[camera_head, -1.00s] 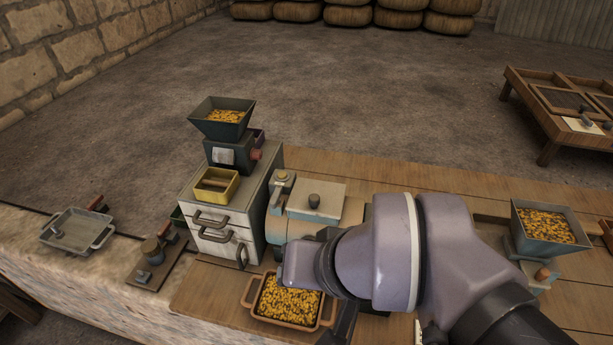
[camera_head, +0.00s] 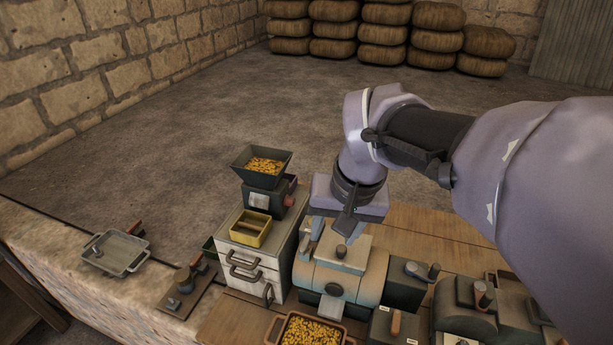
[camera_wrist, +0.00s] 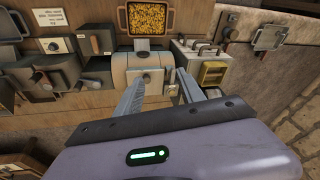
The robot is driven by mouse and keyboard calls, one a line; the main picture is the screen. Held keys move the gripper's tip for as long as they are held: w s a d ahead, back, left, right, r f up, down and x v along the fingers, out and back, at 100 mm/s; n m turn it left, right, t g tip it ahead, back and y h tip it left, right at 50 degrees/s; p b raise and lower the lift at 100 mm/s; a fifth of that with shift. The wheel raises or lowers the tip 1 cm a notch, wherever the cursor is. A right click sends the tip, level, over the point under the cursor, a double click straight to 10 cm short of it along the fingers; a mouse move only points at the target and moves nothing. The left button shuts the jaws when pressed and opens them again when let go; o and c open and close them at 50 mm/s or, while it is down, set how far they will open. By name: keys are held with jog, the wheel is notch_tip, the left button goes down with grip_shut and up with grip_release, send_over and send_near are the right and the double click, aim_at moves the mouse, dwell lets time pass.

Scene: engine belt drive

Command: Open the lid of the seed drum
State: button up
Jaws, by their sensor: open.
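The seed drum (camera_head: 375,285) is a rounded tan barrel lying on the wooden bench, right of the white drawer cabinet. Its flat pale lid (camera_head: 352,262) is on top, with a small dark knob (camera_head: 341,251) in the middle, and looks shut. My gripper (camera_head: 335,236) points down above the lid, its two fingers apart and empty. In the wrist view the open gripper (camera_wrist: 163,73) reaches towards the drum (camera_wrist: 128,64); the knob (camera_wrist: 146,78) shows between the fingers, closer to the left one. I cannot tell whether a finger touches the lid.
The drawer cabinet (camera_head: 240,265) with a grain hopper (camera_head: 262,165) and yellow box (camera_head: 250,229) stands close on the left. A tray of yellow grain (camera_head: 312,332) lies in front. Dark boxes with knobs (camera_head: 408,285) crowd the right. Open floor lies behind the bench.

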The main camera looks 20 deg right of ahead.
jog(key=w+d+r+g+p, duration=0.1)
jog(key=w+d+p, duration=0.15)
jog(key=w, duration=0.35)
jog(key=g+p, duration=0.2)
jog(key=p, duration=0.1)
send_near(342, 248)
jog(key=shift+n+h, duration=0.3)
jog(key=shift+h, duration=0.1)
jog(key=f+b, duration=0.1)
jog(key=f, duration=0.2)
jog(key=f+b, duration=0.2)
jog(key=f, duration=0.1)
jog(key=f+b, duration=0.2)
jog(key=f, duration=0.1)
jog(key=shift+w+a+f, duration=0.1)
jog(key=shift+a, duration=0.25)
grip_shut()
